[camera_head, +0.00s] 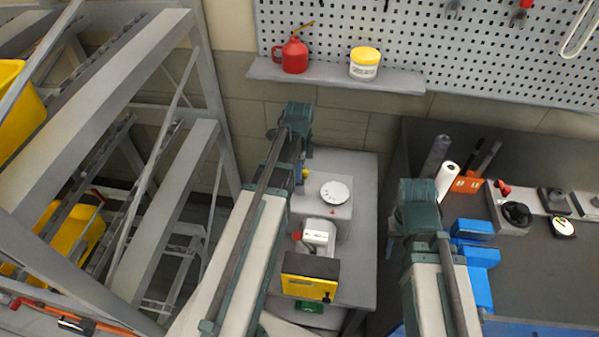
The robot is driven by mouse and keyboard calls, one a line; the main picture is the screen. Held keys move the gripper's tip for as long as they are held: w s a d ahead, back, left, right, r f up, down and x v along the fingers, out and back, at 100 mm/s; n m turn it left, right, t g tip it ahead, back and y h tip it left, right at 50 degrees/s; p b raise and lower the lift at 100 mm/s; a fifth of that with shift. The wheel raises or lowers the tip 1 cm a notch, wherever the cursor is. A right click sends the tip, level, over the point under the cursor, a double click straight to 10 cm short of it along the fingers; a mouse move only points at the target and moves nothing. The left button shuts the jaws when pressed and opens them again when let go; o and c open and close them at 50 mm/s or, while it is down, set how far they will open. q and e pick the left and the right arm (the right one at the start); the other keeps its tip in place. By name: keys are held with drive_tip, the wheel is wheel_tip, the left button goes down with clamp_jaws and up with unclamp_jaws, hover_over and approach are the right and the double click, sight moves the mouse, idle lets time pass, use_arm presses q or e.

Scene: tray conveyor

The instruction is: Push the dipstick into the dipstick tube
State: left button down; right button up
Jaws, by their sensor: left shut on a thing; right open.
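My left arm reaches up the middle of the view, and its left gripper (300,181) is beside the grey stand, mostly hidden by the arm. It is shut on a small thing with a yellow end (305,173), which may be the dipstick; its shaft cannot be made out. A small machine with a black and yellow box (310,279), a white block (319,234) and a red knob stands below. I cannot make out the dipstick tube. My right arm ends in a teal joint at the right; its gripper is hidden.
A grey stand (360,230) bears a round white disc (335,192). A grey rack (160,180) with yellow bins fills the left. A dark workbench (545,270) with blue parts (472,230) and tools is at right. A red oil can (294,56) and yellow-lidded jar (364,64) sit on a wall shelf.

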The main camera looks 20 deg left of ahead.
use_arm(q)
drive_tip(key=shift+f+b, duration=0.3)
drive_tip(key=shift+f, duration=0.05)
drive_tip(key=c, duration=0.7)
unclamp_jaws()
drive_tip(key=shift+r, duration=0.1)
wheel_tip(320, 180, up, 14)
drive_tip(key=p, duration=1.3)
drive_tip(key=shift+f+p, duration=0.2)
drive_tip(key=shift+p, duration=0.2)
